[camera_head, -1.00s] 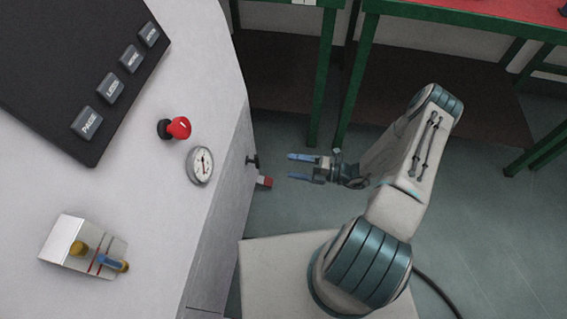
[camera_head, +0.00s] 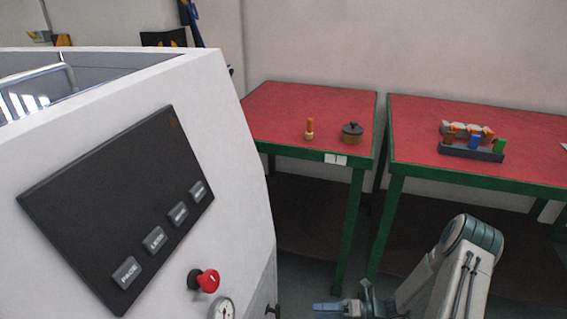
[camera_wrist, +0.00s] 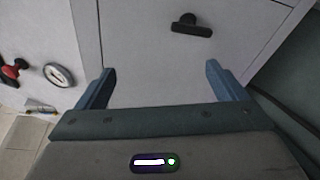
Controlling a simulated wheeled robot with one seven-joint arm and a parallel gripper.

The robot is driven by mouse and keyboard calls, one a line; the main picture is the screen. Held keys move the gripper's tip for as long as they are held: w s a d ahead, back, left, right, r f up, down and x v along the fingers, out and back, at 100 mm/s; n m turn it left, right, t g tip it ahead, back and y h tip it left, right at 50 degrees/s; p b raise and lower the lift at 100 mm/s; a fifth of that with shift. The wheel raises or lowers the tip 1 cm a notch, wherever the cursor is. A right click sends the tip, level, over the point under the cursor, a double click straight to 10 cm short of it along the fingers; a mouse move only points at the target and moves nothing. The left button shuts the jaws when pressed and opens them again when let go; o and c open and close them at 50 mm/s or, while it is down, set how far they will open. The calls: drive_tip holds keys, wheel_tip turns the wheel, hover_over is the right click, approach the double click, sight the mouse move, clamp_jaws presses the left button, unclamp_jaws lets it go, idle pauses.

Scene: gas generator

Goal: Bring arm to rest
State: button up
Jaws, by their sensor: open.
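My gripper (camera_head: 328,310) shows at the bottom edge of the head view, to the right of the white generator cabinet (camera_head: 240,140), with its blue fingers pointing left towards the cabinet. The lower part of the gripper is cut off by the frame. In the wrist view my gripper (camera_wrist: 158,72) is open, its two blue fingers wide apart with nothing between them. A black T-shaped handle (camera_wrist: 192,25) on the pale cabinet front lies beyond the fingertips, apart from them.
The cabinet carries a black button panel (camera_head: 115,205), a red knob (camera_head: 207,281) and a round gauge (camera_head: 222,309). Two red-topped tables with green frames stand behind: the left table (camera_head: 290,100) holds small items, the right table (camera_head: 530,120) a dark rack (camera_head: 470,151).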

drive_tip(key=s+d+r+n+h+p, duration=0.1)
drive_tip(key=s+r+n+h+p, duration=0.3)
drive_tip(key=r+n, duration=0.7)
drive_tip(key=s+d+r+n+h+p, duration=0.1)
drive_tip(key=s+r+n+h+p, duration=0.4)
drive_tip(key=r, duration=2)
drive_tip(key=s+r+n+t+h+p, duration=0.1)
drive_tip(key=s+r+n+h+p, duration=0.4)
drive_tip(key=r+n+p, duration=0.5)
drive_tip(key=shift+d+r+n+h+p, duration=0.4)
drive_tip(key=shift+r+n+h, duration=0.9)
drive_tip(key=shift+r+n, duration=2.95)
drive_tip(key=shift+s+r+m, duration=0.1)
drive_tip(key=shift+r+m, duration=0.15)
